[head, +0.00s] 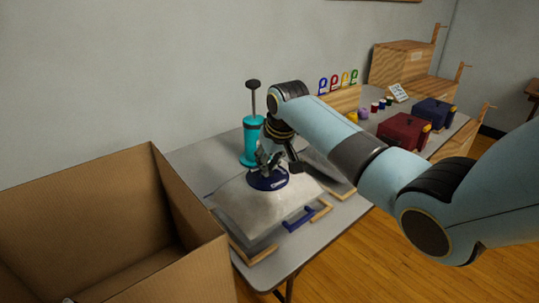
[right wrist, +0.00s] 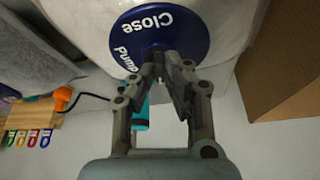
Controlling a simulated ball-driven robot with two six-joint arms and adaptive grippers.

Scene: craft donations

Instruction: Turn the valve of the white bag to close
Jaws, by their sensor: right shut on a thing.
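The white bag (head: 235,208) lies puffed up on the grey table. Its valve, a round dark blue dial (head: 268,182), sits on top near the back. In the right wrist view the dial (right wrist: 190,35) carries the white words "Close" and "Pump", and the bag (right wrist: 228,12) is pale behind it. My right gripper (head: 267,166) reaches down onto the dial from above. In the right wrist view its fingertips (right wrist: 160,62) come together on the middle of the valve. The gripped part is mostly hidden between the fingers. My left gripper is not in view.
A teal hand pump (head: 251,142) stands just behind the bag. A wooden frame with a blue handle (head: 298,218) lies at its front. A cardboard box (head: 211,262) is close on the left. Dark red (head: 402,133) and navy (head: 434,113) cases stand farther right.

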